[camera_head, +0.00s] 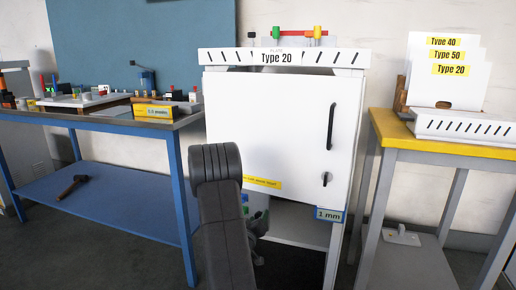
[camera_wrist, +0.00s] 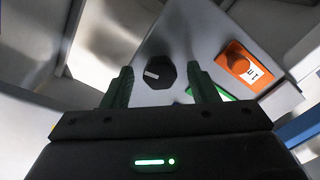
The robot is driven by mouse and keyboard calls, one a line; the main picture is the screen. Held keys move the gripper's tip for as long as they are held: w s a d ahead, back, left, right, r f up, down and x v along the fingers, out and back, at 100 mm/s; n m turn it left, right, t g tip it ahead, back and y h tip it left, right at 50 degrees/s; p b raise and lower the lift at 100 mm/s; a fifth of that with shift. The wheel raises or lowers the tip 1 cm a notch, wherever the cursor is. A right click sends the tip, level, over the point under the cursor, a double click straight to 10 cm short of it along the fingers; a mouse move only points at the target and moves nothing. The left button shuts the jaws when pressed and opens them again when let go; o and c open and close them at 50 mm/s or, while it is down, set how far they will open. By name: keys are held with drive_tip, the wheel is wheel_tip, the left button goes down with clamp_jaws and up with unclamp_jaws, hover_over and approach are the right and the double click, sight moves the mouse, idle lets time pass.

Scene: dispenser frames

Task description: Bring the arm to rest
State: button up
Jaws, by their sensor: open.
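My dark grey arm (camera_head: 217,205) rises in the lower middle of the head view, in front of the white cabinet labelled "Type 20" (camera_head: 270,125). My gripper is mostly hidden behind the arm there. In the wrist view my gripper (camera_wrist: 161,82) is open, its two dark green fingers apart. A black faceted knob (camera_wrist: 158,73) with a white mark shows between and beyond the fingertips on a grey panel (camera_wrist: 195,40). I cannot tell the gap between knob and fingers. An orange part with a white label (camera_wrist: 240,62) is to the right.
A blue table (camera_head: 110,190) with small parts and a dark tool (camera_head: 73,187) on its lower shelf stands left. A yellow-topped table (camera_head: 450,142) with a slotted white tray (camera_head: 465,127) stands right. The cabinet door, with a black handle (camera_head: 331,126), is shut.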

drive_tip(key=m+b, duration=0.1)
drive_tip(key=m, duration=0.3)
idle(0.6)
